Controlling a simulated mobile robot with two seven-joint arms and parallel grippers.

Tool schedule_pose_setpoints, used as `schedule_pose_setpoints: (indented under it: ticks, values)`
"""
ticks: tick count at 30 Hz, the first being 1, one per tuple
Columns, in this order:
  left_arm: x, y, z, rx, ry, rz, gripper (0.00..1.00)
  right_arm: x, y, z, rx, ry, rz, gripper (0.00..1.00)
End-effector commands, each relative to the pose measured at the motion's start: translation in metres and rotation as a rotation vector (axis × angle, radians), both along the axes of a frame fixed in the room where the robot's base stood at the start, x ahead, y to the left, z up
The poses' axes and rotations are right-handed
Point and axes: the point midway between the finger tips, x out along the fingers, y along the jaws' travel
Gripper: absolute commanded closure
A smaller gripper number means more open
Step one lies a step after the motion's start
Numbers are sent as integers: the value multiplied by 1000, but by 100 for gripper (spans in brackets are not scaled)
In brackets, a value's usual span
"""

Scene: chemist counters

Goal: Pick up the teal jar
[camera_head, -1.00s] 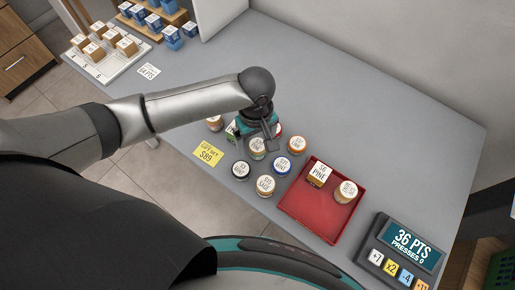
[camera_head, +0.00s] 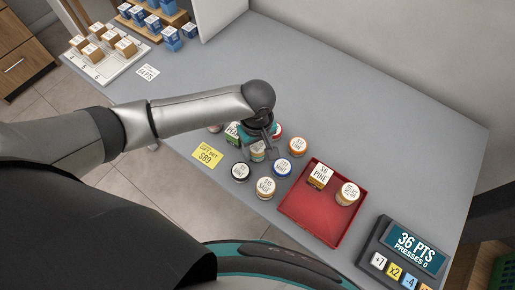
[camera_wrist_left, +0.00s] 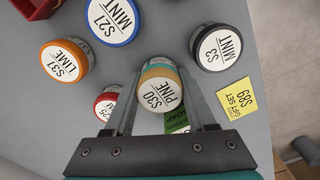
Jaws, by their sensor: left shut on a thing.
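The teal jar (camera_wrist_left: 160,66), with an ochre band around its lid and a white label reading S30 PINE, is between the two fingers of my left gripper (camera_wrist_left: 163,84) in the left wrist view. The fingers are shut on its sides. In the head view the jar (camera_head: 257,152) shows below my left gripper (camera_head: 259,142), partly covered by it. I cannot tell whether the jar is clear of the counter. My right gripper is not in view.
Close around are an orange-rimmed jar (camera_head: 296,145), a blue-rimmed jar (camera_head: 282,167), a black-rimmed jar (camera_head: 240,171), an ochre jar (camera_head: 265,187) and a red-rimmed jar (camera_wrist_left: 106,104). A red tray (camera_head: 320,224) holds two items. The counter behind (camera_head: 370,120) is clear.

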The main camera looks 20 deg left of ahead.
Motion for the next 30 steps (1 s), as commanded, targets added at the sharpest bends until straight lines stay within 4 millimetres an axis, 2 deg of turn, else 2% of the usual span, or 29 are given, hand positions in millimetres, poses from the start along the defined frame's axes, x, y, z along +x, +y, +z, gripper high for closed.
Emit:
schedule_pose_setpoints:
  ticks: [1,9,17,22,26,30]
  values:
    - [0,0,0,0,0,0,69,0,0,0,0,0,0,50]
    - [0,0,0,1,1,0,100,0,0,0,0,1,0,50]
    - [0,0,0,0,0,0,100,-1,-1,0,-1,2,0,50]
    - [0,0,8,-1,-1,0,100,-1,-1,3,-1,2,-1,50]
    - [0,0,25,-1,-1,0,100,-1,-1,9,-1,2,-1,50]
    - [1,-1,57,-3,-3,-1,100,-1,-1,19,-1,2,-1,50]
